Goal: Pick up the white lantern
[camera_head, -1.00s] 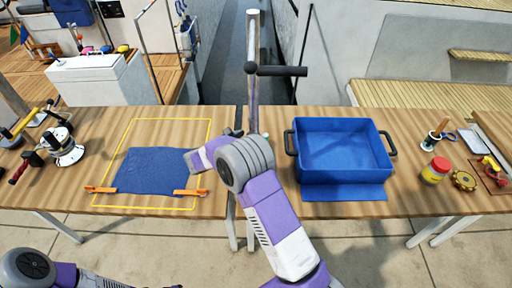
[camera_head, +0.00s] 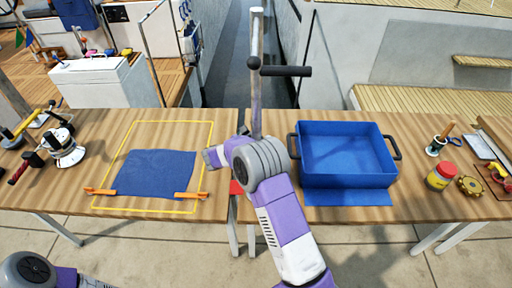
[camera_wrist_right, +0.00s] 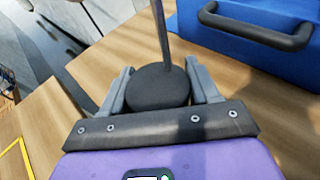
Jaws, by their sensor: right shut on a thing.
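My right gripper (camera_wrist_right: 158,82) is shut on a dark round-topped thing (camera_wrist_right: 157,90), with one finger on each side of it, in the right wrist view. A thin grey rod shows above its top. I see no white on the held thing, so I cannot tell whether it is the white lantern. In the head view my right arm reaches to the middle of the worktop, and its wrist hides most of the fingers and the held thing. My left arm shows only at the lower left; its gripper is out of the picture.
A blue bin (camera_head: 346,181) stands right of my right arm. A blue cloth (camera_head: 155,172) with orange clips lies left, inside a yellow outline. A winch (camera_head: 64,150), a red-lidded jar (camera_head: 441,176) and a metal post (camera_head: 256,90) stand around. A red patch (camera_head: 236,187) shows beside my arm.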

